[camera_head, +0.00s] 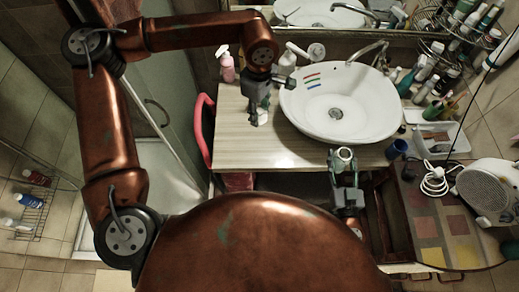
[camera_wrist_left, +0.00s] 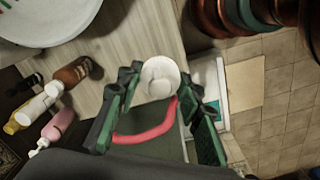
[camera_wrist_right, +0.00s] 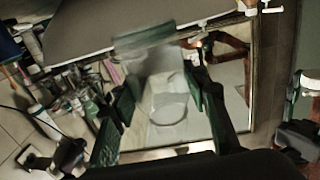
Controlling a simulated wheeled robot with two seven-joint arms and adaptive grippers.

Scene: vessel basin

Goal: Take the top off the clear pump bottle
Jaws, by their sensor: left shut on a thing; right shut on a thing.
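My left gripper (camera_head: 260,110) is above the left part of the counter, shut on a white round piece that looks like the pump top (camera_wrist_left: 160,76). In the left wrist view the top sits between the two fingers. My right gripper (camera_head: 345,172) is in front of the counter's front edge, shut on the clear bottle (camera_head: 344,155). The bottle's round, pale rim faces up with no pump on it. In the right wrist view the see-through bottle (camera_wrist_right: 167,105) is between the fingers, partly blurred. The top and the bottle are well apart.
A white basin (camera_head: 340,100) stands on the wooden counter (camera_head: 235,150). A blue cup (camera_head: 397,149), a tray (camera_head: 440,140) and several bottles crowd the right. The counter's front left is clear.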

